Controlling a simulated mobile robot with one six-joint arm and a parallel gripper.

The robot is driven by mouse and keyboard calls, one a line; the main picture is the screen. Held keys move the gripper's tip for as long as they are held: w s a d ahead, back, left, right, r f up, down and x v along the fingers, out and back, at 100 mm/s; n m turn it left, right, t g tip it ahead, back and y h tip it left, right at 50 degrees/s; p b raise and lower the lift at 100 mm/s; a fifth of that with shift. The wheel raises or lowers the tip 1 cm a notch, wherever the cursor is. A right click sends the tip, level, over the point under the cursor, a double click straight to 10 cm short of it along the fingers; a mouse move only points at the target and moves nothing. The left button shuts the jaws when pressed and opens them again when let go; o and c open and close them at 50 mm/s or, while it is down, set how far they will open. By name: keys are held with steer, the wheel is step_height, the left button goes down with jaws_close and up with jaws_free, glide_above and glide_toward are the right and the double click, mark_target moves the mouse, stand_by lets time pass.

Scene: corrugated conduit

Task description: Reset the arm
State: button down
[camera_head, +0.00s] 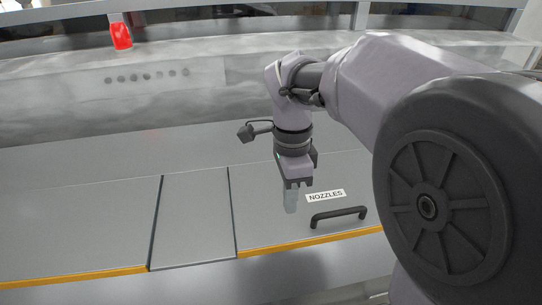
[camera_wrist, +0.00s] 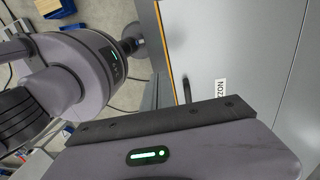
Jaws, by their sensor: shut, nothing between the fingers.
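My gripper (camera_head: 291,200) points down above the grey machine top in the head view, just left of the "NOZZLES" label. Its fingers are together with nothing between them. My arm reaches in from the right side of the head view and bends down at the wrist. In the wrist view the gripper's body fills the bottom and its fingertips are hidden.
A grey lid carries the NOZZLES label (camera_head: 325,195) and a black handle (camera_head: 338,216). The label also shows in the wrist view (camera_wrist: 220,91). Yellow edging (camera_head: 75,276) runs along the front. A red light (camera_head: 121,36) is at the back left. The flat top at left is clear.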

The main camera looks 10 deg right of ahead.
steer(key=s+f+n+t+b, duration=0.2)
steer(key=s+f+n+b, duration=0.2)
steer(key=f+b, duration=0.7)
steer(key=s+a+f+n+t+y+b, duration=0.1)
steer(key=s+f+n+b, duration=0.4)
steer(key=f+b, duration=0.7)
steer(key=s+a+f+n+t+y+b, duration=0.1)
steer(key=s+f+n+t+b, duration=0.3)
steer(key=f+b, duration=0.7)
steer(key=shift+s+f+n+b, duration=0.3)
steer(key=shift+s+f+b, duration=0.1)
steer(key=shift+b, duration=1.25)
